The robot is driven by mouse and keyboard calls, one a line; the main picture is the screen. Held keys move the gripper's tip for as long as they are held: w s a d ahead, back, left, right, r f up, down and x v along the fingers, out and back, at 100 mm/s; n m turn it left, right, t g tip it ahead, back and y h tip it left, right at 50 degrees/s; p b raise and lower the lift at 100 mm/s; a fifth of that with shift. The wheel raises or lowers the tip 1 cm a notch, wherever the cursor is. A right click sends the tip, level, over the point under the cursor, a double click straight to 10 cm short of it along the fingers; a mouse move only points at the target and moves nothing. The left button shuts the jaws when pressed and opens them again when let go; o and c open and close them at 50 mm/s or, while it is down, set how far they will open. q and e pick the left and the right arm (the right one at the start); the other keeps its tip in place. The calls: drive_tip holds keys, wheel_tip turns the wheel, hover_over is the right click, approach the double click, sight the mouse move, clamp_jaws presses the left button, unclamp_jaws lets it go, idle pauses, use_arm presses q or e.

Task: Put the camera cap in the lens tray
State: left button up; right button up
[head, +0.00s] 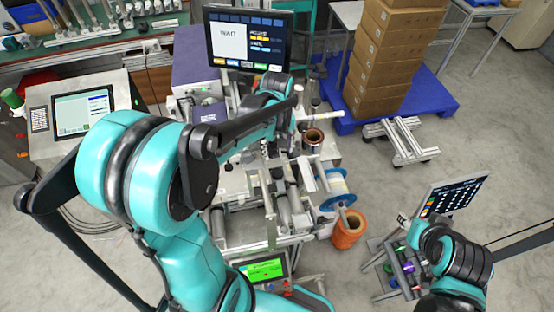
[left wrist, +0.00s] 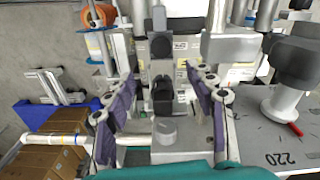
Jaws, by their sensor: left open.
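My left gripper (left wrist: 163,88) is open in the left wrist view, its two purple-padded fingers spread apart over the machine. A dark block (left wrist: 163,92) shows between the fingers, and I cannot tell whether it is the camera cap or a machine part. In the head view my left arm reaches over the machine (head: 285,195) and its gripper is hard to make out there. I cannot pick out the camera cap or the lens tray with certainty in either view.
A monitor (head: 245,40) stands behind the machine. Orange (head: 348,230) and white (head: 335,188) spools are on its right. A small rack (head: 388,285) stands at the lower right. Stacked boxes (head: 385,60) sit on a blue pallet (head: 435,95). Grey floor between is open.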

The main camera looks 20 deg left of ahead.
use_arm(q)
drive_tip(key=s+d+r+m+t, duration=0.4)
drive_tip(key=s+r+m+t, duration=0.3)
drive_tip(key=s+m, duration=0.2)
drive_tip(key=shift+s+d+r, duration=0.15)
drive_tip(key=shift+s+d, duration=0.15)
drive_tip(key=shift+s, duration=0.8)
